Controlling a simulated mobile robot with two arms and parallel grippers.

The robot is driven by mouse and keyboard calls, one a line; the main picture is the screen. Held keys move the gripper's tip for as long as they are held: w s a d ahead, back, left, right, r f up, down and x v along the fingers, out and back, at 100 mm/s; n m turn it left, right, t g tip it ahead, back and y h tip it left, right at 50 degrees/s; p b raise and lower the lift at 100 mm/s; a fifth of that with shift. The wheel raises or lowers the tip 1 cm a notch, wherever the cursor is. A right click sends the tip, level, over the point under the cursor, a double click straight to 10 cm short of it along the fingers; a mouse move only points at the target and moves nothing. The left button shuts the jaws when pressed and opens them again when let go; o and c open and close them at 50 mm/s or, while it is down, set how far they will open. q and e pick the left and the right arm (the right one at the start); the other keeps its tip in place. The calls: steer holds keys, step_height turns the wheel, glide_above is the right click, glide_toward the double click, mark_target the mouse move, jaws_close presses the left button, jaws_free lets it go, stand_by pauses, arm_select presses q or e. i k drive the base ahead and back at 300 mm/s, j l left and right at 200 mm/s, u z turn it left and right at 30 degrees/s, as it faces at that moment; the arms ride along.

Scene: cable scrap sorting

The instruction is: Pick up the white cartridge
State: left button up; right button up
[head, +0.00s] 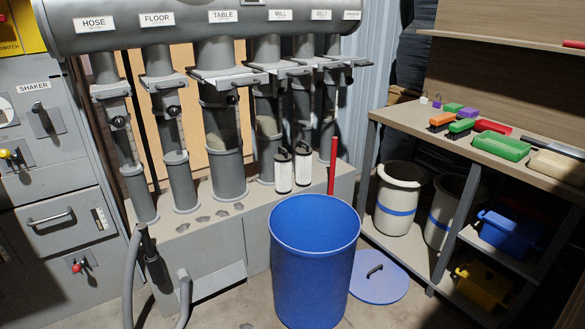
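Two white cartridges with dark tops stand side by side on the grey ledge below the duct pipes, near the middle of the head view. The left cartridge (284,175) is slightly nearer, and the right cartridge (303,168) is just beside it. Both look upright, and the blue barrel stands in front of and below them. Neither of my grippers shows in the head view.
An open blue barrel (314,270) stands on the floor, with its blue lid (379,290) lying to the right. A red rod (333,165) rises behind the barrel. A workbench (484,152) with coloured bins is at right; a grey hose (131,280) hangs at left.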

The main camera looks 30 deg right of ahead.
mark_target(283, 161)
steer(key=l+z, duration=0.15)
steer(key=z, duration=0.95)
steer(key=i+j+z, duration=0.1)
steer(key=z, duration=0.25)
steer(key=i+j+z, duration=0.15)
steer(key=z, duration=0.2)
steer(key=i+j+z, duration=0.15)
steer(key=z, duration=0.2)
